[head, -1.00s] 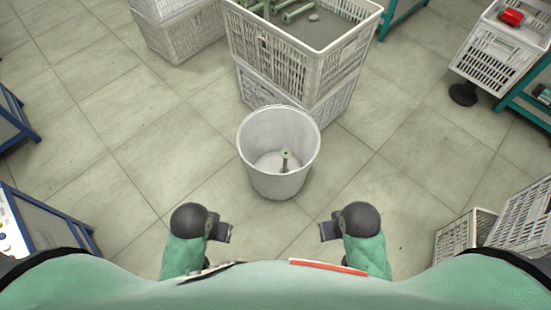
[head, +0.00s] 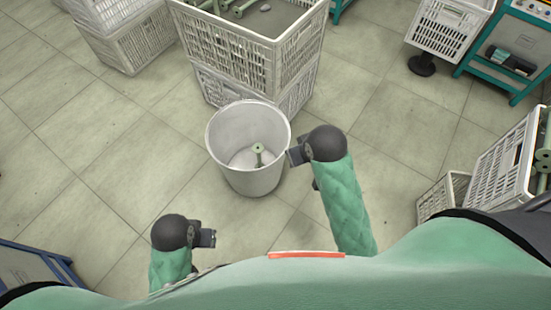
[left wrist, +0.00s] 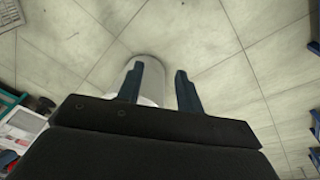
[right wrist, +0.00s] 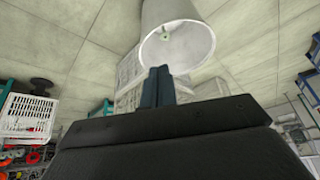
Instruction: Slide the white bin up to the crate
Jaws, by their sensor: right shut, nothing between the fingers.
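The white bin (head: 248,182) stands upright on the floor in the middle of the head view, with a green bobbin (head: 258,152) inside. Its far rim overlaps the stacked white crates, the upper crate (head: 240,45) and the lower crate (head: 297,97); I cannot tell whether they touch. My right gripper (head: 292,157) is shut and empty, close to the right side of the bin's rim; contact is unclear. In the right wrist view the bin (right wrist: 172,20) is just beyond the closed fingers (right wrist: 157,86). My left gripper (head: 212,238) is open and empty, nearer my body, left of the bin.
More white crates (head: 128,40) are stacked at the back left. At the right are a crate on a stand (head: 447,27), a teal-framed bench (head: 505,75) and crates (head: 500,165). A blue-framed table (head: 35,268) is at the lower left. Floor left of the bin is clear.

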